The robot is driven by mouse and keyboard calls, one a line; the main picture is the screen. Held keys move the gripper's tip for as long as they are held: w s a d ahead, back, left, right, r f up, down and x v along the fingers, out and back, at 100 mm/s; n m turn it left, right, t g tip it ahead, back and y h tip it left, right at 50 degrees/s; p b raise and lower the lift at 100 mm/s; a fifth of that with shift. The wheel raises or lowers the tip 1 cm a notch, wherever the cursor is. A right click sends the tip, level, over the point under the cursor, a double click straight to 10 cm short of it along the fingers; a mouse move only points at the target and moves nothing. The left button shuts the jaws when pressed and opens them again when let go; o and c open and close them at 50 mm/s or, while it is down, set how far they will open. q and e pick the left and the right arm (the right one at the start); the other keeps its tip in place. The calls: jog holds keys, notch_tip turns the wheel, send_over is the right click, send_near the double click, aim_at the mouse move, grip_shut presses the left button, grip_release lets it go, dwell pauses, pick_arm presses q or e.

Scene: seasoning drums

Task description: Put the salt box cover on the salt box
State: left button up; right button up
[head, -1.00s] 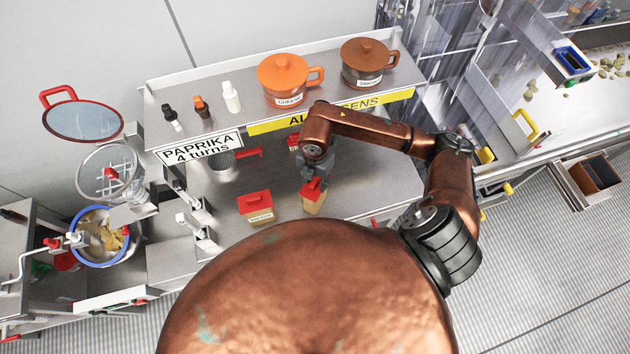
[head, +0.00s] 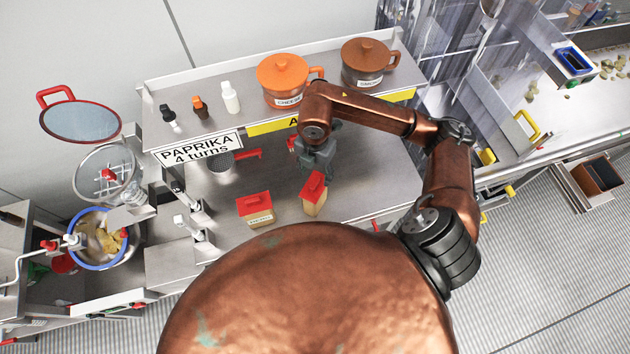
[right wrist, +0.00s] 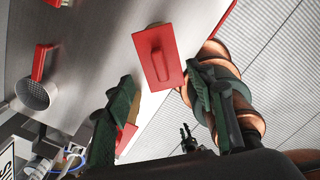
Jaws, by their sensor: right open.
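A cream box (head: 312,208) with a red handled cover (head: 315,186) on top stands near the front of the steel worktop, turned at an angle. Its label is not visible, so I cannot confirm it is the salt box. A second labelled box (head: 258,217) with a red cover (head: 254,201) stands to its left; its label is too small to read. My right gripper (head: 317,168) is open and empty, just behind and above the angled box. In the right wrist view a red cover (right wrist: 159,58) lies beyond the open fingers, apart from them.
An orange pot (head: 283,79) and a brown pot (head: 368,62) stand on the upper shelf beside several small bottles. A bit of red behind the gripper is mostly hidden. Worktop right of the boxes is clear.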

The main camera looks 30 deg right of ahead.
aim_at(315, 183)
pick_arm(q)
jog(key=shift+f+b, duration=0.35)
jog(key=shift+f, duration=0.1)
pick_arm(e)
notch_tip(315, 183, up, 5)
jog(key=shift+r, duration=0.1)
dwell(1.1)
